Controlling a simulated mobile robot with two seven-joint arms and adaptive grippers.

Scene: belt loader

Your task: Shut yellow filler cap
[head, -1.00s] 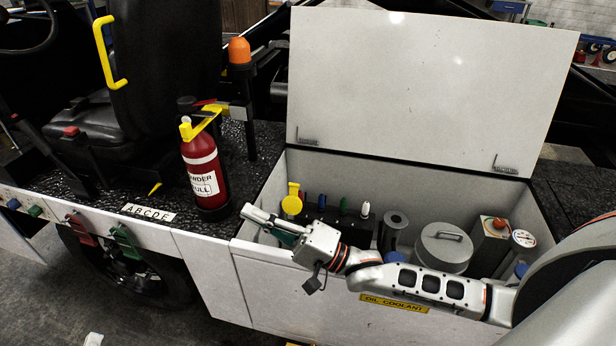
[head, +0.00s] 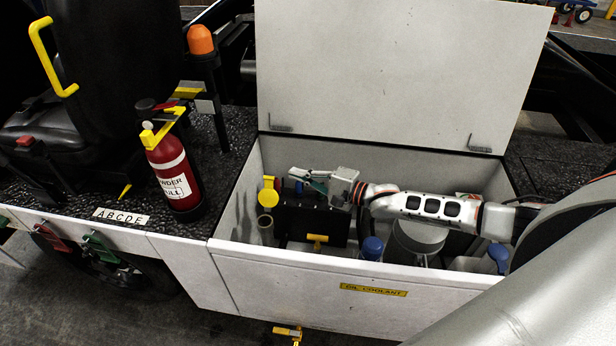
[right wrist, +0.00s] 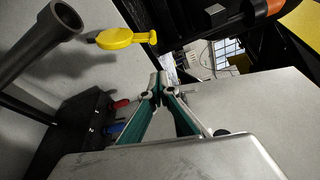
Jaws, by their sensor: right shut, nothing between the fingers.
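The yellow filler cap (head: 268,196) stands open, upright behind the mouth of its grey filler neck (head: 265,224), at the left end of the open compartment. In the right wrist view the yellow cap (right wrist: 124,38) is at the top, with the dark round mouth of the neck (right wrist: 66,17) to its left, uncovered. My right gripper (head: 293,174) is shut and empty, to the right of the cap and a little higher in the picture, apart from it. Its closed fingertips (right wrist: 158,86) show below and right of the cap. My left gripper is not in view.
The compartment's white lid (head: 395,70) stands raised behind. A black box (head: 300,222) with a yellow handle is right of the neck. Blue caps (head: 372,248) and a grey round canister (head: 420,238) sit further right. A red extinguisher (head: 178,175) stands left, outside.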

